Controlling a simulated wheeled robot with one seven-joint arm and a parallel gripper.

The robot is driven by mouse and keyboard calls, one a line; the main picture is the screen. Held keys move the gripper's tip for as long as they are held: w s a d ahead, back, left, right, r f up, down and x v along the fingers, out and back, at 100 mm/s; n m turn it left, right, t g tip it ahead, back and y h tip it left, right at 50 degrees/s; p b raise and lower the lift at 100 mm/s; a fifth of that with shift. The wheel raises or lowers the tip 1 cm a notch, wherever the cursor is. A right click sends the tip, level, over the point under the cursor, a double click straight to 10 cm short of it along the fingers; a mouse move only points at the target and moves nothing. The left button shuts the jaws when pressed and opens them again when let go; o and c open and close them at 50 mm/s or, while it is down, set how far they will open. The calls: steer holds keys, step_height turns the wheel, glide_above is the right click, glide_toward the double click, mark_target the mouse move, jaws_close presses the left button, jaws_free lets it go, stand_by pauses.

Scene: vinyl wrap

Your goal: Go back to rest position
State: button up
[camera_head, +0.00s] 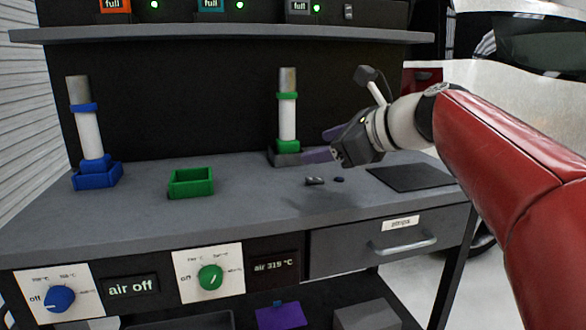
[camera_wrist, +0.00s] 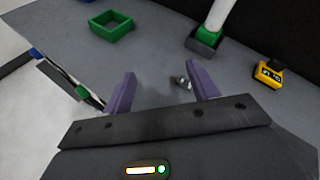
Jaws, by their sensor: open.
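My gripper (camera_head: 318,146) is above the right part of the grey workbench (camera_head: 240,215). Its two purple fingers are apart with nothing held between them, as the wrist view (camera_wrist: 160,88) also shows. A small grey metallic piece (camera_head: 315,181) lies on the bench below the gripper. In the wrist view the small piece (camera_wrist: 181,83) appears close to the right finger. My red arm reaches in from the right side of the head view.
A green-collared tool (camera_head: 288,120) stands in a holder just behind my gripper. A blue-collared tool (camera_head: 85,125) stands at the left. An empty green tray (camera_head: 191,183) sits mid-bench. A shelf (camera_head: 230,34) runs above. A yellow device (camera_wrist: 268,74) shows in the wrist view.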

steer(key=s+d+f+n+g+h, duration=0.1)
steer(key=s+d+f+n+h, duration=0.2)
steer(key=s+f+n, duration=0.4)
steer(key=s+d+f+n+g+h, duration=0.1)
steer(key=s+d+f+n+h, duration=0.2)
steer(key=s+f+n, duration=0.5)
steer(key=s+d+f+n+g+h, duration=0.1)
steer(key=s+d+f+n+h, duration=0.2)
steer(key=s+f+n, duration=0.4)
step_height(320, 180, down, 6)
steer(key=shift+s+d+f+n+g+h, duration=0.1)
steer(key=shift+s+d+n+g+h, duration=0.25)
steer(key=shift+s, duration=0.8)
steer(key=shift+a, duration=0.1)
